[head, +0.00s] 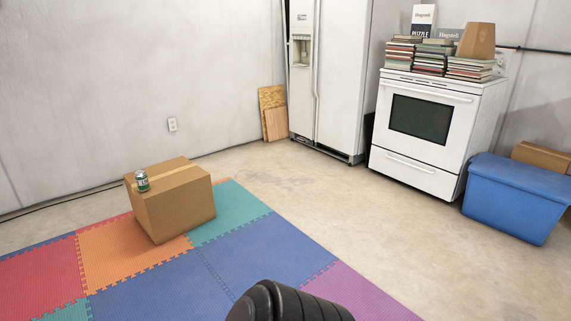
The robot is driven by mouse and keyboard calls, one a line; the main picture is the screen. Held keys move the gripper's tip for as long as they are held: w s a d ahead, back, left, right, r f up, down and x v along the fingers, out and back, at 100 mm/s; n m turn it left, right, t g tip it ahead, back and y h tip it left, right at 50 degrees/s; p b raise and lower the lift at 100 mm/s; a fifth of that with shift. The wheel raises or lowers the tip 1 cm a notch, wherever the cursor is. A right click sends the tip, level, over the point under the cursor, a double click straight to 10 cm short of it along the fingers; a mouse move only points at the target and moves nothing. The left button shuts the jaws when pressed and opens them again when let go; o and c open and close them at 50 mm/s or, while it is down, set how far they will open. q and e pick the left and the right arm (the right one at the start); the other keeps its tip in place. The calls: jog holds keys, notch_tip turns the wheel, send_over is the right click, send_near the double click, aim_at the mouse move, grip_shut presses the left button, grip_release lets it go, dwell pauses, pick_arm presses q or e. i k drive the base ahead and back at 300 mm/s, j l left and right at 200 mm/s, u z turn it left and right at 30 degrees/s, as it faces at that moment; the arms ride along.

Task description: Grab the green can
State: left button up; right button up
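The green can (142,181) stands upright on top of a closed brown cardboard box (180,213), near the box's left end. It is small in the head view, with a silver top and a white patch on its side. The box rests on the coloured foam mat on the left side of the view. Neither of my grippers shows in this view, and nothing touches the can.
A coloured foam mat (125,298) covers the floor at front left. A black ribbed object (285,303) cuts into the bottom edge; I cannot tell what it is. Bare concrete floor (300,200) is clear toward the white fridge (335,85), stove (425,135) and blue bin (515,205).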

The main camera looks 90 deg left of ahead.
aim_at(141, 176)
jog(key=u, duration=3.8)
jog(key=i+l+u, duration=0.1)
jog(key=i, duration=0.35)
jog(key=i+l+u, duration=0.1)
jog(key=i, duration=0.4)
